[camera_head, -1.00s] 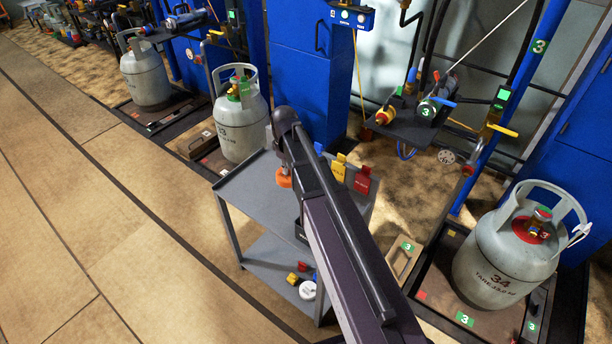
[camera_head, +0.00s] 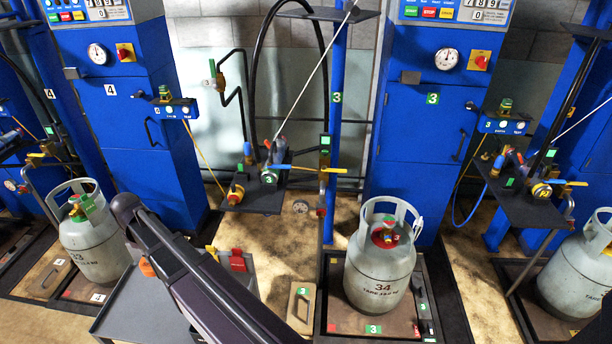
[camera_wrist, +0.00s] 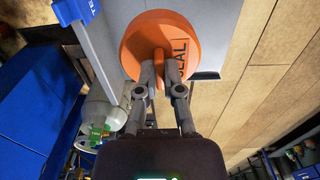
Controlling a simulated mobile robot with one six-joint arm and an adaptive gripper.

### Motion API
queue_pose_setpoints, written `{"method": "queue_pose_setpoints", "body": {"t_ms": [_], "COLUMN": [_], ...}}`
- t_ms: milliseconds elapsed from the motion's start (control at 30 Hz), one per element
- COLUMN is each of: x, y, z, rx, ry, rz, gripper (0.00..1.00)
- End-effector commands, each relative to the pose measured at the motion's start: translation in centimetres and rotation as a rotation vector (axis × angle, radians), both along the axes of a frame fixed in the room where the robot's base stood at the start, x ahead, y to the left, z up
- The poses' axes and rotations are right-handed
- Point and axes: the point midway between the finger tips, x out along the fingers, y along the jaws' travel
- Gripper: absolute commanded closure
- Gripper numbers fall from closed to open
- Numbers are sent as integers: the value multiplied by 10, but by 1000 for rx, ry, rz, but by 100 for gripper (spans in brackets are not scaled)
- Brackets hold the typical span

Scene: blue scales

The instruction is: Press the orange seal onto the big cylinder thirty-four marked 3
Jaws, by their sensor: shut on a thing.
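The big grey cylinder 34 (camera_head: 382,268) stands upright on the scale marked 3 (camera_head: 340,322), right of centre in the head view. Its top has a red collar and a valve (camera_head: 388,236) inside an open handle ring. My gripper (camera_wrist: 160,74) is shut on the stem of the orange seal (camera_wrist: 150,28), a round disc lettered "SEAL" in the wrist view. In the head view a bit of the orange seal (camera_head: 147,267) shows beside my arm, left of cylinder 34 and well apart from it. My arm hides the gripper there.
A grey trolley (camera_head: 130,305) with a red tag (camera_head: 237,260) is below my arm. Cylinder 33 (camera_head: 92,252) stands left, another cylinder (camera_head: 575,270) right. A shelf with valves and hoses (camera_head: 262,200) and a blue post (camera_head: 337,120) stand behind, left of cylinder 34.

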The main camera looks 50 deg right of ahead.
Motion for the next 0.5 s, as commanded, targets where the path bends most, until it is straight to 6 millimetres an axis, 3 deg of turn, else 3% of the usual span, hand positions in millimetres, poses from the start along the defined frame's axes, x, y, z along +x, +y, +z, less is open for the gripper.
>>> {"method": "queue_pose_setpoints", "body": {"t_ms": [33, 500], "x": [0, 0], "y": [0, 0], "z": [18, 98], "rx": [0, 0], "ry": [0, 0], "rz": [0, 0], "gripper": [100, 100]}}
